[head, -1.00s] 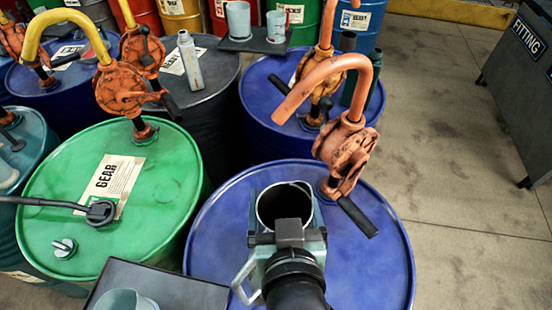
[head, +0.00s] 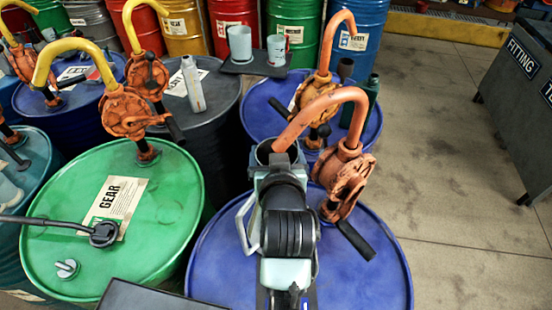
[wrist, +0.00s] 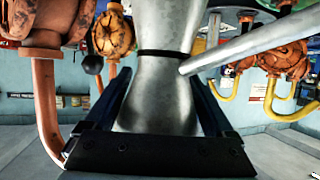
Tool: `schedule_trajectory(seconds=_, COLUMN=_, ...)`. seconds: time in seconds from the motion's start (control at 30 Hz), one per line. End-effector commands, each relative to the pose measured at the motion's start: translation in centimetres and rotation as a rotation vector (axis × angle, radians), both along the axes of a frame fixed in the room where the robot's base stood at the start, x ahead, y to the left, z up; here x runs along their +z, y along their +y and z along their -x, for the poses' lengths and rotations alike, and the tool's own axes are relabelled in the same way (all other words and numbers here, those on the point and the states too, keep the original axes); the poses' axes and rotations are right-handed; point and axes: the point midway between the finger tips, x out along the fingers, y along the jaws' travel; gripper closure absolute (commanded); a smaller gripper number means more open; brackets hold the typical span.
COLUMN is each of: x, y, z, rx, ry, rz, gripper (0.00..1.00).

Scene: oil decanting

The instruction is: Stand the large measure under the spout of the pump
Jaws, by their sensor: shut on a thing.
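The large measure (head: 262,157) is a pale grey can with an open mouth and a pale side handle. My gripper (head: 279,172) is shut on it; in the wrist view the dark jaws flank its metallic body (wrist: 165,70). The orange pump (head: 344,180) stands on the near blue drum. Its curved spout (head: 325,100) ends at the measure's mouth in the head view, and shows as an orange pipe (wrist: 47,110) in the wrist view.
The blue drum top (head: 375,270) is bare around the pump. Another orange pump (head: 318,90) stands close behind. Two smaller measures stand on a dark tray (head: 255,66) at the back.

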Motion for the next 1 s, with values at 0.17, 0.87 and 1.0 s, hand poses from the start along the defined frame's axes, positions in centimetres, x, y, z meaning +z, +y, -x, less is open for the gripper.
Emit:
schedule_trajectory(seconds=0.17, x=-0.8, y=0.0, z=-0.2, rx=0.000, ry=-0.006, rz=0.000, gripper=1.00)
schedule_trajectory(seconds=0.87, x=-3.8, y=0.0, z=-0.1, rx=0.000, ry=-0.001, rz=-0.001, gripper=0.00)
schedule_trajectory(seconds=1.0, x=-3.8, y=0.0, z=-0.1, rx=0.000, ry=-0.001, rz=-0.001, gripper=0.00)
